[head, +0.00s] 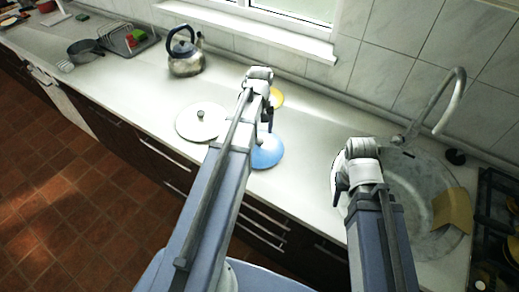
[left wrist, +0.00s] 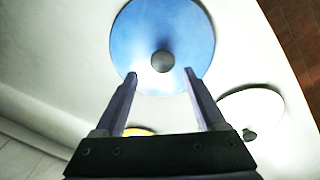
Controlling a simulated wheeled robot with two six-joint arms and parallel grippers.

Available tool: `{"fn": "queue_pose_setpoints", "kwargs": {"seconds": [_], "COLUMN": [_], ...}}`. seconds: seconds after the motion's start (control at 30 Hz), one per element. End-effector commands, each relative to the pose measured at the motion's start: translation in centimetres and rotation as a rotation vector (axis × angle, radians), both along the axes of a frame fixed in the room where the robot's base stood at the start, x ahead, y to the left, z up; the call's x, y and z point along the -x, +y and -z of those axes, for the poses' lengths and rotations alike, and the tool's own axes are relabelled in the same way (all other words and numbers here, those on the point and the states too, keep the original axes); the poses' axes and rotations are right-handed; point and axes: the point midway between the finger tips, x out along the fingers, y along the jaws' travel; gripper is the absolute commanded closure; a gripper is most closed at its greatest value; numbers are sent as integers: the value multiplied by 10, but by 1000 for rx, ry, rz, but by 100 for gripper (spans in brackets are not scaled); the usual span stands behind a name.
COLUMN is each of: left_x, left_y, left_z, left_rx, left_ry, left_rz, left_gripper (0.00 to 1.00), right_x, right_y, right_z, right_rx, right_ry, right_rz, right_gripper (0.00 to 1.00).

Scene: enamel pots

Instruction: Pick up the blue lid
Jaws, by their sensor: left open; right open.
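The blue lid (head: 267,152) lies on the white counter near its front edge, partly hidden behind my left arm in the head view. In the left wrist view the blue lid (left wrist: 165,25) is large, with a dark round knob (left wrist: 162,61) at its middle. My left gripper (left wrist: 158,78) is open, its two fingers pointing toward the lid with the knob between their tips in the picture. I cannot tell how far above the knob they are. My left gripper also shows in the head view (head: 267,122). My right gripper (head: 337,190) is over the counter beside the sink, its fingers mostly hidden.
A white lid (head: 196,123) with a dark knob lies left of the blue lid. A yellow lid (head: 277,98) lies behind my left gripper. A kettle (head: 186,62) stands further left. The sink (head: 410,185) with a tap is at right, beside the stove.

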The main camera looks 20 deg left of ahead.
Motion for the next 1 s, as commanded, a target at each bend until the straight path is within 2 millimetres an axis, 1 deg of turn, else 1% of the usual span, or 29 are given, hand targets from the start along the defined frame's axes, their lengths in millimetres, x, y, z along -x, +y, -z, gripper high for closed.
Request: {"fn": "queue_pose_setpoints", "kwargs": {"seconds": [0.03, 0.3, 0.4, 0.5, 0.7, 0.77, 1.0], "left_x": [1, 6, 6, 6, 6, 6, 6], "left_y": [0, 1, 1, 1, 1, 0, 1], "left_z": [7, 40, 49, 51, 49, 49, 49], "left_rx": [0, 0, -1, -1, -1, -1, -1], "left_ry": [0, 0, 1, 1, 1, 1, 1], "left_rz": [0, 0, 0, 0, 0, 0, 0], "left_gripper": [27, 27, 27, 27, 27, 33, 60], "right_x": [0, 0, 0, 0, 0, 0, 0], "right_y": [0, 0, 0, 0, 0, 0, 0], "right_z": [7, 40, 49, 51, 49, 49, 49], "right_rx": [0, 0, 0, 0, 0, 0, 0], "right_ry": [0, 0, 0, 0, 0, 0, 0], "right_rz": [0, 0, 0, 0, 0, 0, 0], "right_gripper": [50, 50, 50, 50, 50, 50, 50]}}
